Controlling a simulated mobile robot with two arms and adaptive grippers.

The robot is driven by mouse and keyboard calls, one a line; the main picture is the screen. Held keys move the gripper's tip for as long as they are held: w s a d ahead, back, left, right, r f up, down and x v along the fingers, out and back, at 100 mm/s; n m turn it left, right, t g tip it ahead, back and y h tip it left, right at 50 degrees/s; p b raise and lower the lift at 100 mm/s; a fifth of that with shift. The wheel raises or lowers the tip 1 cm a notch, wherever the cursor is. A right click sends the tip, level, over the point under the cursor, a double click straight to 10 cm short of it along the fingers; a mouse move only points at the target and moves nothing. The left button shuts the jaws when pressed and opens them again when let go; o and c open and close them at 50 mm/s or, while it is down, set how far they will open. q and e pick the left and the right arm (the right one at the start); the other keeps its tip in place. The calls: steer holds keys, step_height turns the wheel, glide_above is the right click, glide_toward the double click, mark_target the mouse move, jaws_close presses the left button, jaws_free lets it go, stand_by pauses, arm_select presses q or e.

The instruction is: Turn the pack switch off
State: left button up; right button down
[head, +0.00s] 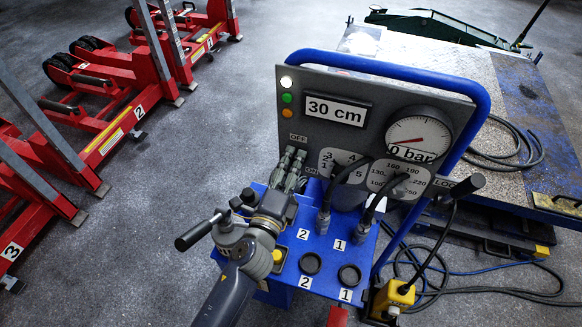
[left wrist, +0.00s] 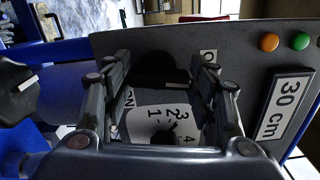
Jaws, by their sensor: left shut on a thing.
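The blue trolley carries an upright grey control panel (head: 335,130). My left gripper (head: 291,165) is at the panel's left side, beside the OFF label (head: 298,138) and ON label (head: 311,170), and hides what lies behind it. In the left wrist view, my left gripper's fingers (left wrist: 163,68) stand on both sides of a dark rounded part, apparently the pack switch (left wrist: 156,68), and are shut on it. The ON label (left wrist: 130,98) shows beside one finger. My right gripper is not in view.
Near the gripper are a numbered selector dial (head: 345,160), indicator lamps (head: 287,98), the 30 cm display (head: 336,110) and a pressure gauge (head: 418,138) at 0 bar. Black hoses plug into the blue shelf (head: 318,245). Red jack stands (head: 110,125) are at left, a metal platform (head: 440,65) at right.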

arm_select(q)
steer(key=shift+f, duration=0.1)
stand_by(0.5)
steer(key=o, duration=1.1)
steer(key=shift+c, duration=0.2)
steer(key=v, duration=1.2)
steer(key=shift+s, duration=0.1)
